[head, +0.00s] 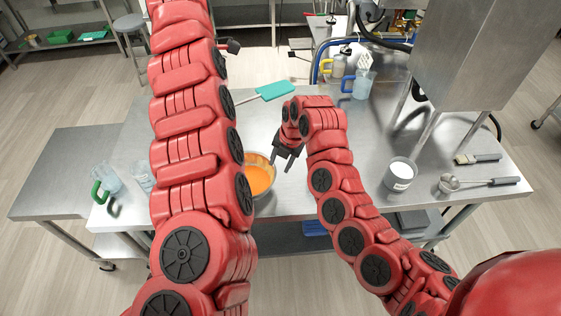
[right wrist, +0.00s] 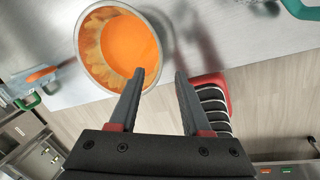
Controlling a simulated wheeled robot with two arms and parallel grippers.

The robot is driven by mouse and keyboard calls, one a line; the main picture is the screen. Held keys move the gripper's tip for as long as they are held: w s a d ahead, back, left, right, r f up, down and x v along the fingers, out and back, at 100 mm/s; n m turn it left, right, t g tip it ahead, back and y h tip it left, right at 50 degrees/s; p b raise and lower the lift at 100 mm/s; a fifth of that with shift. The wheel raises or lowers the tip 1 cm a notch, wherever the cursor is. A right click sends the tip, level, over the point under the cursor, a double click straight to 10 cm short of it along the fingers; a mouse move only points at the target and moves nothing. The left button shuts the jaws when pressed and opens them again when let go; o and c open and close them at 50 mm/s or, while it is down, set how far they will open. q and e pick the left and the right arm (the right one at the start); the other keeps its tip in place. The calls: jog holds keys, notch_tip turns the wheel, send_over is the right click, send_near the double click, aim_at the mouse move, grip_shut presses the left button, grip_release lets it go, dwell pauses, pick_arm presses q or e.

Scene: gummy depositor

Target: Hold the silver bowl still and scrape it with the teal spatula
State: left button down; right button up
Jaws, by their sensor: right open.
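The silver bowl (head: 272,190) with orange mix inside stands near the table's front edge, partly hidden by my left arm. Its rim shows whole in the right wrist view (right wrist: 82,62), except where a finger overlaps it. My right gripper (head: 281,163) is open and empty. It is beside the bowl's right side in the head view, and in the right wrist view (right wrist: 160,72) one finger crosses in front of the rim. I cannot tell whether they touch. The teal spatula (head: 275,91) lies on the table behind the bowl, its handle partly behind my left arm. I do not see my left gripper.
A white tub (head: 400,175), a metal scoop (head: 450,183) and a brush (head: 477,158) lie to the right. Pitchers with green (head: 104,178) and blue (head: 362,85) handles stand at the left and back. A steel machine (head: 465,50) rises at the right. The table's middle is mostly clear.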

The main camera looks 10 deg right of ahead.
aim_at(274, 178)
jog(key=x, duration=1.1)
jog(key=shift+f, duration=0.4)
jog(key=c, duration=0.7)
grip_shut()
jog(key=shift+s, duration=0.1)
dwell(2.7)
